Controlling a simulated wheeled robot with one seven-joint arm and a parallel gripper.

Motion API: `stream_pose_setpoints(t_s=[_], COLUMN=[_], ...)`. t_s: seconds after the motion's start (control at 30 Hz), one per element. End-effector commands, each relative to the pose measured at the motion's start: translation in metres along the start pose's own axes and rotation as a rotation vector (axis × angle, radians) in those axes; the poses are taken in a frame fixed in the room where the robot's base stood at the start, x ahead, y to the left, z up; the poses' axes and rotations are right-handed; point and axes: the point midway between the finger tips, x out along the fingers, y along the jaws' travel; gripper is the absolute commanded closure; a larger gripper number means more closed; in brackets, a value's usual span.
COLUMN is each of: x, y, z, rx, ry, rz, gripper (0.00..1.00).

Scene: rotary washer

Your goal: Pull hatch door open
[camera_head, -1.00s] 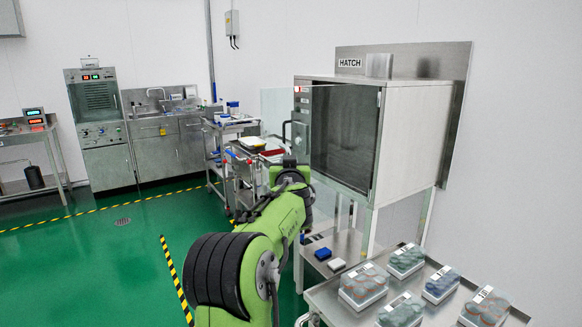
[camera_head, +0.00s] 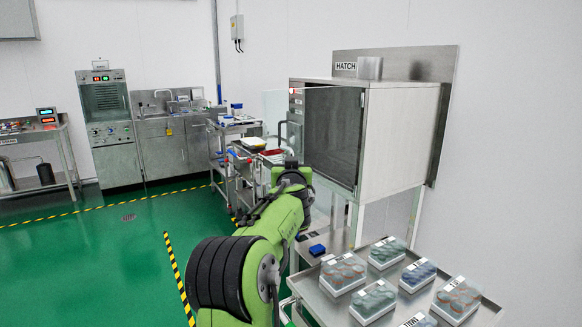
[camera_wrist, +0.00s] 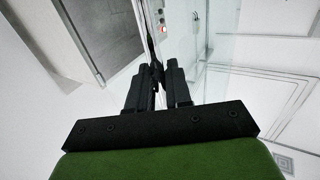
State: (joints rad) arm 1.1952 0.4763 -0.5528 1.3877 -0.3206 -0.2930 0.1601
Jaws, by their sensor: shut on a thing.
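The hatch is a steel cabinet (camera_head: 412,130) on legs at the right, with a dark opening in front. Its clear glass door (camera_head: 274,106) stands out from the left side of the opening, swung open. The door also shows in the wrist view (camera_wrist: 218,50). A dark handle (camera_head: 282,130) is on the door. In the wrist view my gripper (camera_wrist: 154,76) is shut on the thin black handle (camera_wrist: 149,38). In the head view my gripper (camera_head: 290,161) is below the handle, its fingers partly hidden by my wrist.
A steel table (camera_head: 338,303) with several clear boxes of round containers stands at the lower right, close to my arm. Carts (camera_head: 235,150) with trays stand behind the door. Green floor (camera_head: 110,235) at the left is clear, with striped tape lines.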

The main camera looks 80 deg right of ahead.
Motion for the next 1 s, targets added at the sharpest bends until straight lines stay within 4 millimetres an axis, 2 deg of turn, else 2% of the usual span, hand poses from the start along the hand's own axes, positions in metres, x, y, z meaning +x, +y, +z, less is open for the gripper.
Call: stream_pose_setpoints(t_s=[0.03,0.07,0.13,0.4,0.53,1.0], x=[-0.001,-0.001,-0.001,-0.001,-0.013,-0.136], y=[0.005,0.005,0.004,0.002,0.002,0.002], z=[-0.003,-0.003,-0.002,-0.001,-0.001,-0.001], rx=[-0.004,-0.004,-0.004,-0.002,-0.001,0.002], ry=[0.007,0.006,0.006,0.003,0.003,0.005], rz=[0.011,0.011,0.010,0.005,0.004,0.004], gripper=[1.00,0.76,0.66,0.65,0.65,0.65])
